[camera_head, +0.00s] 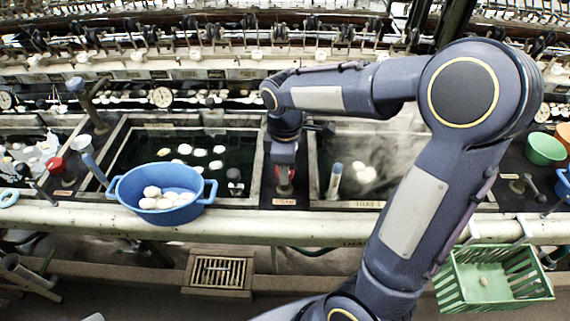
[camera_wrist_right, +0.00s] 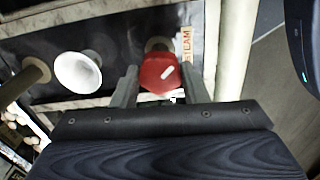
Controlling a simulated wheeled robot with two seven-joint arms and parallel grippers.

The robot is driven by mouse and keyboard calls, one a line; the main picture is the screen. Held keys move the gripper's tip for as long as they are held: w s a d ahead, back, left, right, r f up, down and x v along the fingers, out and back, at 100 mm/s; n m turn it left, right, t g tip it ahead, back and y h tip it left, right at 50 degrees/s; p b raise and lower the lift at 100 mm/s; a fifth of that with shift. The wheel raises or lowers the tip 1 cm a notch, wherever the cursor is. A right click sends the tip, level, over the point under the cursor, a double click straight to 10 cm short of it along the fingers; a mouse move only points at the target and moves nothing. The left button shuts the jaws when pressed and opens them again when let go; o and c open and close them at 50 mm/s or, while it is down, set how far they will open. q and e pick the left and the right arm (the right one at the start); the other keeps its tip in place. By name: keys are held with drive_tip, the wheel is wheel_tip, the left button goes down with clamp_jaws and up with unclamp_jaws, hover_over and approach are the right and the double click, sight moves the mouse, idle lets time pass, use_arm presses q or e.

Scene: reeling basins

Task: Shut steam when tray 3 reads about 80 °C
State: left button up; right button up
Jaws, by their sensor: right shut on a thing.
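The red steam valve knob (camera_head: 285,188) stands on the dark strip between two basins, above a STEAM label (camera_head: 284,202). My right gripper (camera_head: 284,172) reaches down over it. In the right wrist view the red knob (camera_wrist_right: 160,73) sits between the two fingers (camera_wrist_right: 160,85), which are shut on it. The right basin (camera_head: 318,160), with a label along its front edge that I cannot fully read, holds a few pale cocoons (camera_head: 364,172) under wisps of steam. A thermometer-like stick with a blue top (camera_head: 335,180) stands in it; its reading is too small to tell. My left gripper is not in view.
A blue tub of white cocoons (camera_head: 165,206) rests on the front ledge at left. A green crate (camera_head: 490,285) hangs at lower right. A round dial (camera_head: 161,97) is behind the left basin. My right arm covers part of the right basin.

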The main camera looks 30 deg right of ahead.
drive_tip(key=o, duration=1)
drive_tip(key=shift+c, duration=0.2)
wheel_tip(320, 180, up, 8)
drive_tip(key=shift+f+p, duration=0.1)
drive_tip(key=shift+p, duration=0.2)
